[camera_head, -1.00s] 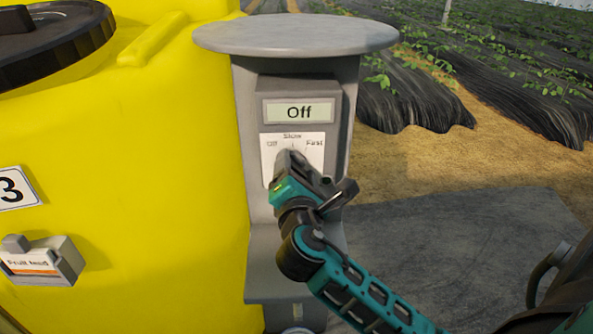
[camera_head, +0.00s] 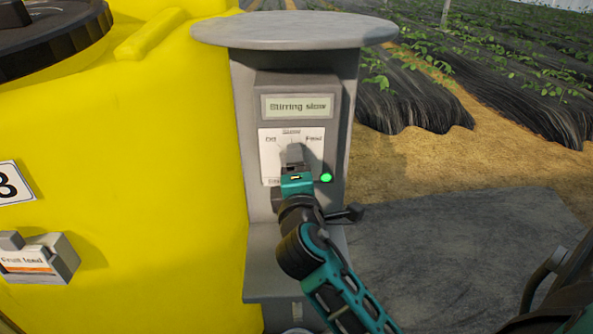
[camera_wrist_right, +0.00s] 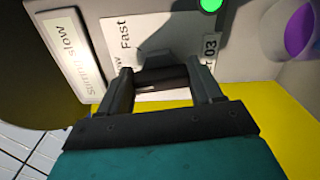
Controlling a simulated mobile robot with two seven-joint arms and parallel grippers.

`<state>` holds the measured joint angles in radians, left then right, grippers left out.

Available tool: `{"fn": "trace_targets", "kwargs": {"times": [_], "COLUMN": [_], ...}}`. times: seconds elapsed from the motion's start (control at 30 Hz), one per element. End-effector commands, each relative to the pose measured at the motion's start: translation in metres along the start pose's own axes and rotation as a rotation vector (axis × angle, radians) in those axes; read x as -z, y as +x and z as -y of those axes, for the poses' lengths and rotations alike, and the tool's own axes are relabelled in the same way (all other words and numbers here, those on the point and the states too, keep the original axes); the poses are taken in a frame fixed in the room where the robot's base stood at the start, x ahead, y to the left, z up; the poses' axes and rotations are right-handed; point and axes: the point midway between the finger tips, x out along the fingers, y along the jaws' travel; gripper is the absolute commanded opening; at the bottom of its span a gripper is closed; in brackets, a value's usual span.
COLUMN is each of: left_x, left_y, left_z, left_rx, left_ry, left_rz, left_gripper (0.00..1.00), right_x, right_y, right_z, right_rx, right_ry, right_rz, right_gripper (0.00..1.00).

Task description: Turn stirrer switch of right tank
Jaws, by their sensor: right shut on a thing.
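The stirrer control box (camera_head: 343,95) stands beside the yellow tank (camera_head: 180,150) under a round grey cap. Its display (camera_head: 297,106) reads "Stirring slow", and a green lamp (camera_head: 326,177) is lit. The stirrer switch (camera_head: 292,150) sits on a white dial plate and points up toward the slow mark. My right gripper (camera_head: 292,166) is shut on the switch, partly covering it and the lower plate. In the right wrist view the two fingers (camera_wrist_right: 162,85) are at either side of the knob, and the display (camera_wrist_right: 70,55) shows sideways. My left gripper is out of view.
A small "Fruit feed" box (camera_head: 38,258) and a number label (camera_head: 12,184) are on the tank at left. Grey ground (camera_head: 450,240) at right is open, with planted rows (camera_head: 500,80) behind.

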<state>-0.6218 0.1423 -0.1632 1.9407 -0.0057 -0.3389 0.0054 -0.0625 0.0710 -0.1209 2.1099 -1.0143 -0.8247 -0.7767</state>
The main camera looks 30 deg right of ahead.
Motion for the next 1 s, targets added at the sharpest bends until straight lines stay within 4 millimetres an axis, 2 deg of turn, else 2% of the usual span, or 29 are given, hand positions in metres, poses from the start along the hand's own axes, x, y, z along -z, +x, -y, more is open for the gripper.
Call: {"fn": "trace_targets", "kwargs": {"times": [0.3,0.77,0.8,1.0], "left_x": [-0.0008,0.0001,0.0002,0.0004], "left_y": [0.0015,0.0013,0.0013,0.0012], "left_z": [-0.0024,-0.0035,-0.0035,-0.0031], "left_rx": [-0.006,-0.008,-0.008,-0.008], "left_ry": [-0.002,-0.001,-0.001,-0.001], "left_rz": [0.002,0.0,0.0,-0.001], "left_gripper": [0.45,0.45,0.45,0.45], "right_x": [-0.001,-0.0011,-0.0011,-0.0006], "right_y": [0.0004,0.0005,0.0005,0.0003], "right_z": [0.0005,0.0,0.0,0.0002], "right_rx": [-0.001,-0.002,-0.002,-0.001], "right_ry": [0.103,0.116,0.116,0.116], "right_rz": [0.003,0.003,0.003,0.002], "right_gripper": [0.34,0.34,0.67,0.86]}}
